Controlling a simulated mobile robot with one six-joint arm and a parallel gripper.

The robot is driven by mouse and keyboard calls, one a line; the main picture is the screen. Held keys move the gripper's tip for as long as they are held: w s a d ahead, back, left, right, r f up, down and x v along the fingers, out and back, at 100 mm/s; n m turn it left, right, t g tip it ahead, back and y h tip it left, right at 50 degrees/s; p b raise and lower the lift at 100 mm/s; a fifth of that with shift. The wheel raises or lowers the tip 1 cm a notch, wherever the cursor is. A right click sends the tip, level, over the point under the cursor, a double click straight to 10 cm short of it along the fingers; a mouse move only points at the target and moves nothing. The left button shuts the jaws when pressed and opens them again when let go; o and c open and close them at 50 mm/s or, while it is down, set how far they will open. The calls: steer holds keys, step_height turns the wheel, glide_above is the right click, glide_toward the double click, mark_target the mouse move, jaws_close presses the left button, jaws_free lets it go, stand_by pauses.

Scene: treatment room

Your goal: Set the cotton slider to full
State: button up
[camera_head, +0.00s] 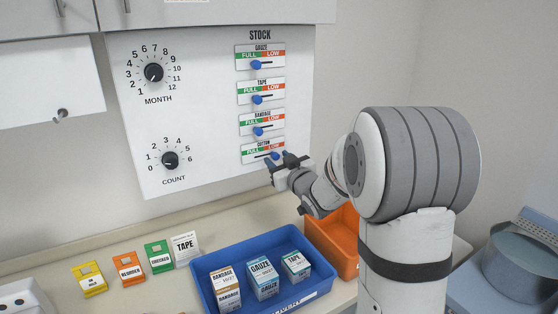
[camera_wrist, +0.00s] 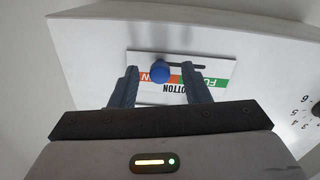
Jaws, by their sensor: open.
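The cotton slider's blue knob (camera_head: 275,155) is on the lowest label of the stock panel, toward the LOW side. It also shows in the wrist view (camera_wrist: 160,72), beside the orange-red field, with its dark slot running right toward the green FULL field. My gripper (camera_head: 287,162) is open in front of the cotton label. In the wrist view, my gripper's fingers (camera_wrist: 160,84) stand on either side of the knob with gaps; I see no contact. Part of the cotton label (camera_wrist: 215,68) is hidden behind a finger.
Above are the gauze (camera_head: 257,65), tape (camera_head: 256,99) and bandage (camera_head: 258,131) sliders, with knobs toward the left. Month (camera_head: 154,72) and count (camera_head: 170,159) dials are left. A blue bin (camera_head: 215,287) with boxes and an orange bin (camera_head: 325,243) stand below on the counter.

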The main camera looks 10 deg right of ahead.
steer(key=shift+c, duration=0.4)
jaws_close()
steer(key=shift+d, duration=0.1)
